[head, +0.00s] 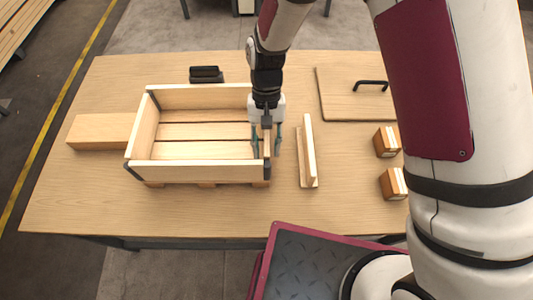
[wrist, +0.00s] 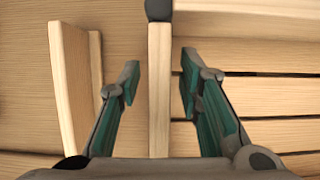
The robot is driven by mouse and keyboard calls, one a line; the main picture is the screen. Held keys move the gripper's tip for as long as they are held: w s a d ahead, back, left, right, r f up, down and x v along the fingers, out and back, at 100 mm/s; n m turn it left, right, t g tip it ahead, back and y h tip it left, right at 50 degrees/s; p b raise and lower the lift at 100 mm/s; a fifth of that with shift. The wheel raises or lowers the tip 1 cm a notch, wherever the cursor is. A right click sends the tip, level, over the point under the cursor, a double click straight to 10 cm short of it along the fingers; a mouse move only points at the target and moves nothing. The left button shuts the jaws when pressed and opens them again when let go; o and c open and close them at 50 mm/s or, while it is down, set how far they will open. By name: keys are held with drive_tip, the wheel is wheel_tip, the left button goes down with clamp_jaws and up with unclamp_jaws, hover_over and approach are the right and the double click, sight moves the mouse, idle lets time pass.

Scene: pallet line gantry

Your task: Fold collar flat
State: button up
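The wooden collar (head: 200,171) stands upright as a rectangular frame on a slatted pallet base (head: 207,133), with dark hinges at its corners. My gripper (head: 266,150) is at the collar's right side wall, pointing down. In the wrist view the gripper (wrist: 158,85) is open, with one green-padded finger on each side of the wall's top edge (wrist: 159,95). Gaps show between the fingers and the wall. A dark corner hinge (wrist: 158,10) is at the top of the wrist view.
An upright board on a base (head: 308,155) stands just right of my gripper. A lid with a black handle (head: 345,105) lies behind it, and two small boxes (head: 386,141) (head: 393,183) sit farther right. A wooden block (head: 100,131) is left, a black object (head: 206,74) behind. The front table strip is clear.

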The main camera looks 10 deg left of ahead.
drive_tip(key=shift+x, duration=1.7)
clamp_jaws()
